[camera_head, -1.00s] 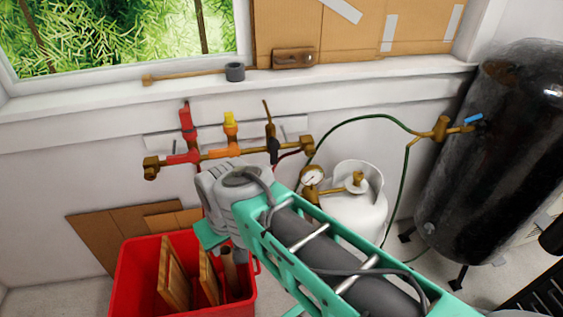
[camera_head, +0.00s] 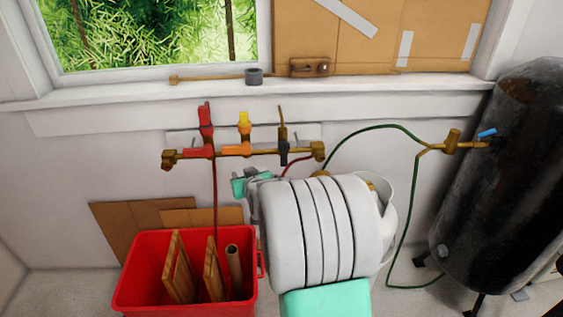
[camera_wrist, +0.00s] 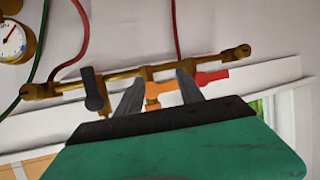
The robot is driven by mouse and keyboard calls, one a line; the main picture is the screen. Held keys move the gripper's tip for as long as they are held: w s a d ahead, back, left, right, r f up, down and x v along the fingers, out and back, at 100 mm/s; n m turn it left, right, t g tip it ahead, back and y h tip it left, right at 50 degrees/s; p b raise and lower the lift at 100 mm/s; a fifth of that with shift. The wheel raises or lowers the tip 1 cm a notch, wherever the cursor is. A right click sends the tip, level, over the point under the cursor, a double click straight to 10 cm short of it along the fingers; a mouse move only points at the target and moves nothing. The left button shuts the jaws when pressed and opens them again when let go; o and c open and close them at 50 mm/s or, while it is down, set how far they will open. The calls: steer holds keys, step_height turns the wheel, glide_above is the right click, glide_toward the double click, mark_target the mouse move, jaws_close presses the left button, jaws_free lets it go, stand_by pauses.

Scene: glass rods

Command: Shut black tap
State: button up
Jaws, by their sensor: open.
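The black tap (camera_head: 284,154) is on the right part of a brass pipe manifold (camera_head: 230,152) on the wall. In the head view a thin brass-coloured piece stands upright above its black part. The wrist view is turned over; there the black tap (camera_wrist: 94,90) shows left of my fingers, apart from them. My gripper (camera_wrist: 160,80) is open and empty, its two dark fingers pointing at the manifold, with an orange valve body (camera_wrist: 152,95) showing between them. In the head view only a teal part of my gripper shows, below the manifold; its fingertips are not clear.
A red tap (camera_head: 206,118) and a yellow-handled tap (camera_head: 244,121) stand left of the black one. A red crate (camera_head: 140,285) with boards is below. A green hose (camera_head: 408,200) runs toward a black tank (camera_head: 480,180) at right. A gauge (camera_wrist: 14,40) shows in the wrist view.

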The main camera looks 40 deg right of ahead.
mark_target(284, 155)
steer(key=s+d+f+m+t+h+b, duration=0.1)
steer(key=s+d+f+m+t+h, duration=0.15)
steer(key=d+h, duration=0.75)
steer(key=w+d+y, duration=0.1)
steer(key=d, duration=0.1)
steer(key=w+d+y, duration=0.2)
steer(key=d, duration=0.1)
steer(key=w+d+r+y, duration=0.1)
steer(key=w+d, duration=0.1)
steer(key=d, duration=0.1)
steer(key=shift+w+m+p, duration=0.15)
steer(key=shift+m+p, duration=0.1)
steer(key=shift+p, duration=0.05)
steer(key=shift+c, duration=0.4)
jaws_close()
